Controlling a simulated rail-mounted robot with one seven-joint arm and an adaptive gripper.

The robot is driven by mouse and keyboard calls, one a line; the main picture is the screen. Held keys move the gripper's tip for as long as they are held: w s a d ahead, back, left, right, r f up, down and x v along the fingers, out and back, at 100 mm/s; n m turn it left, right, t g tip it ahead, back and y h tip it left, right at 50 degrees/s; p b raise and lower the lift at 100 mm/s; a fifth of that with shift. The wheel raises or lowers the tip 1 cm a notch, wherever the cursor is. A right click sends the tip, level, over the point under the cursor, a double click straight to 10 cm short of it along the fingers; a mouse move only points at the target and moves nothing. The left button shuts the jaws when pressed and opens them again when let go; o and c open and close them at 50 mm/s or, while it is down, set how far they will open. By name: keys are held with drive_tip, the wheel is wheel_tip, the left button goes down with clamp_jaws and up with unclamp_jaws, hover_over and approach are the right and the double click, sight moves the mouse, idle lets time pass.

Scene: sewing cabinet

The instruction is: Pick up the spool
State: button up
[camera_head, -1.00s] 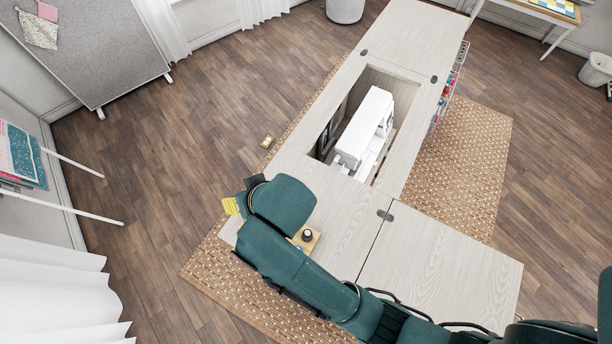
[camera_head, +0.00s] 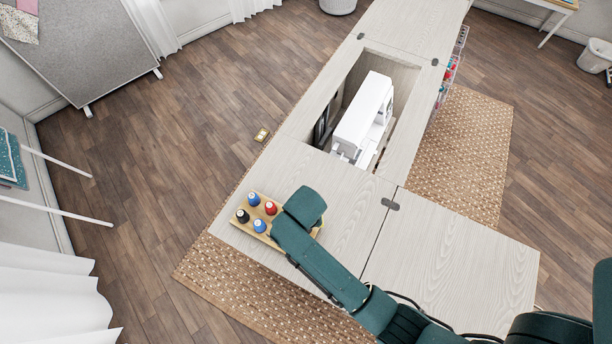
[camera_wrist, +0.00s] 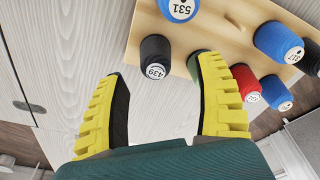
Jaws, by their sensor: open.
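In the wrist view my gripper (camera_wrist: 157,72) is open, its two yellow-padded fingers apart. A black spool (camera_wrist: 155,60) labelled 439 shows between the fingertips, and I cannot tell how near it is in depth. A blue spool (camera_wrist: 181,8) labelled 531 is above it. To the right are a red spool (camera_wrist: 246,86), more blue spools (camera_wrist: 277,40) and a dark one at the edge. A green spool is mostly hidden behind the right finger. In the head view several spools stand on the wooden rack (camera_head: 279,243); my arm hides part of it and my gripper.
The rack sits at the near-left end of the pale cabinet top (camera_head: 437,245). A white sewing machine (camera_head: 364,115) stands in the open well behind. The cabinet top to the right of my arm is clear. A woven rug (camera_head: 462,150) lies on the floor.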

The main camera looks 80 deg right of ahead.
drive_tip(key=f, duration=0.4)
drive_tip(key=shift+s+d+b, duration=0.1)
drive_tip(key=shift+s+b, duration=0.1)
drive_tip(key=shift+b, duration=0.15)
drive_tip(key=c, duration=1)
drive_tip(key=shift+c, duration=0.2)
